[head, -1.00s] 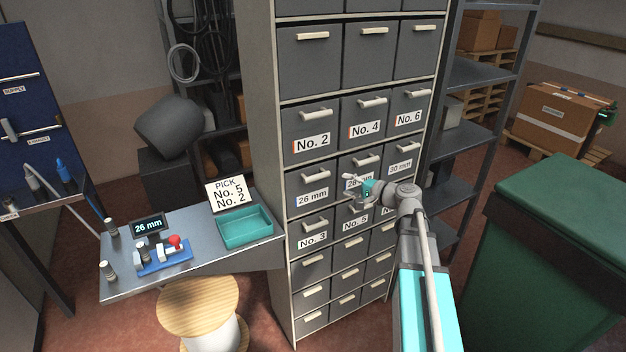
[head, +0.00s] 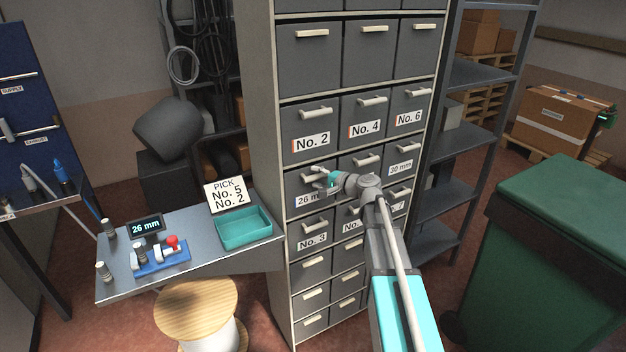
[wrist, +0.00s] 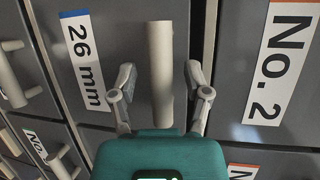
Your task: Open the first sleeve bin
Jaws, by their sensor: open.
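The grey sleeve bin labelled 26 mm (head: 297,180) is closed in the cabinet's left column, below bin No. 2 (head: 311,141). Its pale bar handle (wrist: 160,60) stands upright in the rotated wrist view. My gripper (wrist: 159,75) is open, with one finger on each side of this handle and visible gaps between. In the head view my gripper (head: 327,180) is in front of this bin and covers part of its label. A small display (head: 147,226) on the side table reads 26 mm. A sign (head: 225,194) reads PICK No. 5, No. 2.
The side table (head: 200,220) holds a teal tray (head: 244,229) and a blue fixture (head: 160,259) with a red knob. A wooden spool (head: 197,305) stands below it. A green bin (head: 560,260) stands at right. Neighbouring drawers with protruding handles surround the 26 mm bin.

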